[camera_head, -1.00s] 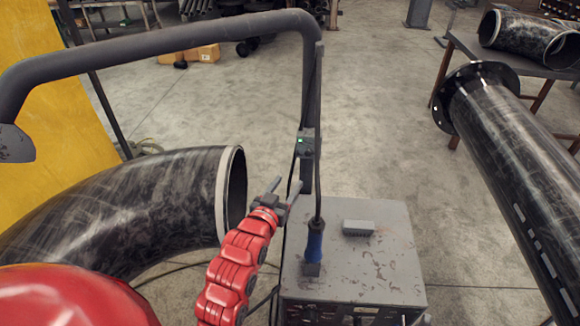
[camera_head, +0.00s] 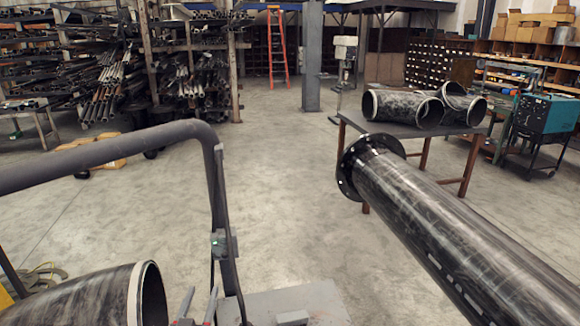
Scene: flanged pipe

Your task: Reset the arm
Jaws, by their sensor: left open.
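My left gripper (camera_head: 198,306) shows at the bottom edge of the head view, with its two fingertips pointing up and apart. It is open, with nothing seen between the fingers. Its red arm is almost wholly below the frame. It is just right of the open end of a dark curved pipe (camera_head: 85,300) and left of a grey box-like unit (camera_head: 265,303). A long dark flanged pipe (camera_head: 440,225) slants across the right side, its black flange (camera_head: 350,170) at the far end. My right gripper is not in view.
A grey bent tube frame (camera_head: 110,150) rises between the gripper and the room. A table (camera_head: 400,130) with pipe elbows (camera_head: 405,107) stands behind the flanged pipe. Racks of pipes (camera_head: 100,85), an orange ladder (camera_head: 277,50) and a teal machine (camera_head: 545,115) are farther back. The middle floor is open.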

